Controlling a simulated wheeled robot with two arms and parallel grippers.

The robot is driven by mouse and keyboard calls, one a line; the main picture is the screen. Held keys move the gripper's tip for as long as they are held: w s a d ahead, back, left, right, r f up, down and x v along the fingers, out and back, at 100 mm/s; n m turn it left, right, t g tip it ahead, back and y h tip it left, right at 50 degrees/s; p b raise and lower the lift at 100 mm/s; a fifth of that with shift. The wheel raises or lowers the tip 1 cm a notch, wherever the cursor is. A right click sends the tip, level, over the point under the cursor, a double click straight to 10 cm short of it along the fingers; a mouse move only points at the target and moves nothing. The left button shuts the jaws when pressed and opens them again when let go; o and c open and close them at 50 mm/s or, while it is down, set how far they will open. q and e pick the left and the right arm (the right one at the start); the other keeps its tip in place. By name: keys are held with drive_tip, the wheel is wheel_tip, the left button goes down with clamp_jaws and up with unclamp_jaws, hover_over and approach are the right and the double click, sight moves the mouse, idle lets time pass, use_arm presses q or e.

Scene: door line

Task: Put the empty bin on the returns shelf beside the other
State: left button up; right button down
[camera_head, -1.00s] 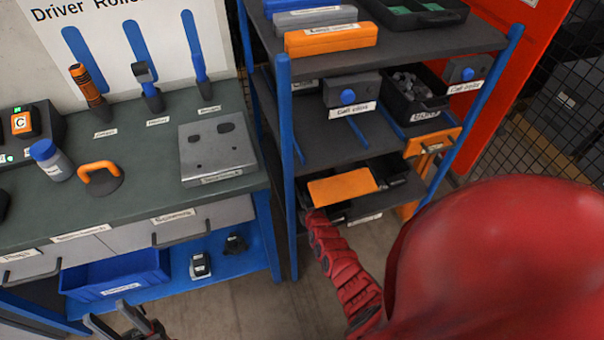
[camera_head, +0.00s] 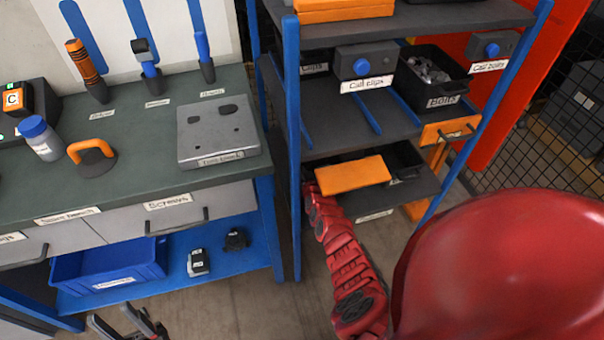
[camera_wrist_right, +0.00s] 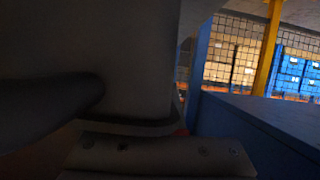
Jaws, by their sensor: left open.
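A dark bin (camera_head: 405,158) stands on the low rack shelf (camera_head: 415,190), partly hidden; its inside looks dark and I see no contents. An orange flat-topped thing (camera_head: 352,175) is beside it on the left, with a dark edge behind it. My red right arm reaches to the left end of this orange thing. The right gripper itself is hidden there, and dark close surfaces fill much of the right wrist view, so its grip is unclear. My left gripper (camera_head: 128,328) is open and empty at the bottom edge, below the bench's blue lower shelf.
Higher on the rack are a filled bolts bin (camera_head: 435,78) and grey boxes with blue knobs. Blue rack posts (camera_head: 292,150) flank the shelves. The workbench (camera_head: 130,160) with tools is at left; a blue bin (camera_head: 110,268) sits under it. Floor shows between.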

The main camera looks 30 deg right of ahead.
drive_tip(key=shift+f, duration=0.1)
drive_tip(key=c, duration=1)
unclamp_jaws()
drive_tip(key=shift+c, duration=0.2)
drive_tip(key=shift+s+a+r+p, duration=0.1)
drive_tip(key=shift+s+r+p, duration=0.1)
drive_tip(key=shift+r+p, duration=0.25)
drive_tip(key=p+v, duration=0.5)
drive_tip(key=p, duration=0.1)
drive_tip(key=shift+s+r+p, duration=0.1)
drive_tip(key=shift+r+p, duration=0.15)
drive_tip(key=shift+p, duration=0.1)
drive_tip(key=p+v, duration=0.4)
drive_tip(key=v, duration=0.2)
drive_tip(key=shift+f, duration=0.4)
